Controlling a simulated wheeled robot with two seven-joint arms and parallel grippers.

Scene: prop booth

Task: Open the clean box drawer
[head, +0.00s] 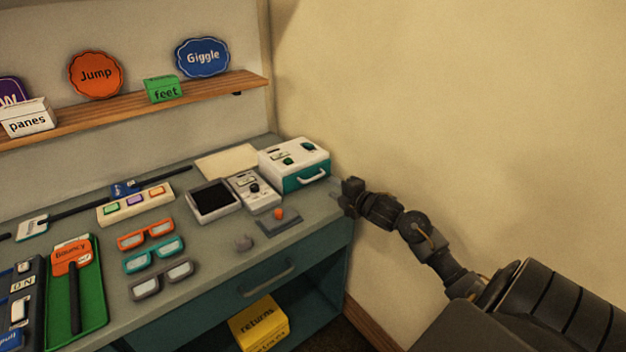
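A white box (285,153) with a teal drawer front (293,184) and a pale handle (312,177) stands at the back right of the counter. The drawer front looks flush with the box. I cannot read any label on it. My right gripper (348,192) is at the counter's right edge, just right of the box and apart from the handle. Its fingers are dark and small, so I cannot tell whether they are open. My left gripper is not in view.
A grey switch panel (256,194), a black-faced tray (212,201) and a small base with an orange knob (279,214) stand left of the box. Several glasses lie further left. A wall is close on the right. A yellow returns bin (259,322) sits below the counter.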

